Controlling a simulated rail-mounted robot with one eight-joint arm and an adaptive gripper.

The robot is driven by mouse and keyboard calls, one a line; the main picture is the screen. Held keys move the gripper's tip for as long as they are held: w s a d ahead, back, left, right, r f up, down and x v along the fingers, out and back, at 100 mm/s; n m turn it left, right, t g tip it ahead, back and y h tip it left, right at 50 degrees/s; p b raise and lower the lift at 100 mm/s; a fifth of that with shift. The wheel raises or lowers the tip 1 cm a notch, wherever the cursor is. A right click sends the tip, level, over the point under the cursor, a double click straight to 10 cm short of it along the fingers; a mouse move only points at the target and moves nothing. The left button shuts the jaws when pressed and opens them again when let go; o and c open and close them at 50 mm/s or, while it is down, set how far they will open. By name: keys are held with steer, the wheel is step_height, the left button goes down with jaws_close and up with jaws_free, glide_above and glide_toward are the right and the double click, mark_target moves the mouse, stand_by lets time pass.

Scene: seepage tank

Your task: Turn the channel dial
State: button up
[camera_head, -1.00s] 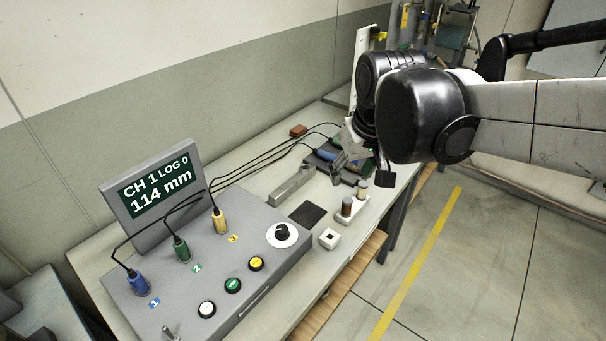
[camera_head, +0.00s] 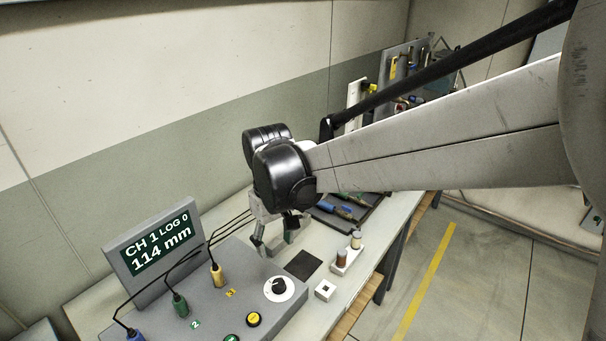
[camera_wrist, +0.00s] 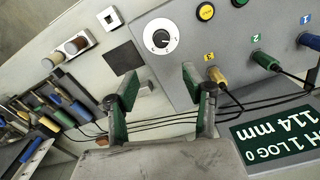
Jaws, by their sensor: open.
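The channel dial (camera_head: 279,287) is a black knob on a round white plate, on the right part of the grey control box (camera_head: 208,318). It also shows in the wrist view (camera_wrist: 159,38), top centre, with nothing on it. The display (camera_head: 152,244) reads "CH 1 LOG 0" and "114 mm". My gripper (camera_head: 273,243) is open and empty, behind and above the dial, apart from it. In the wrist view its two green-padded fingers (camera_wrist: 162,100) are spread, with the dial beyond their tips.
Blue, green and yellow plugs (camera_head: 216,274) with black cables stand on the box. A yellow button (camera_head: 253,319) sits near the dial. A dark square pad (camera_head: 303,264), a small white block (camera_head: 324,290) and a vial holder (camera_head: 346,262) lie to the right. A tool tray (camera_head: 350,212) is behind.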

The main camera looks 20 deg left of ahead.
mark_target(278, 282)
steer(key=f+b, duration=0.2)
steer(key=f, duration=0.2)
steer(key=f+b, duration=0.3)
steer(key=f, duration=0.2)
steer(key=f+b, duration=0.2)
steer(key=f, duration=0.2)
steer(key=shift+s+f+b, duration=0.3)
steer(key=shift+f, duration=0.05)
steer(key=shift+d, duration=0.1)
jaws_close()
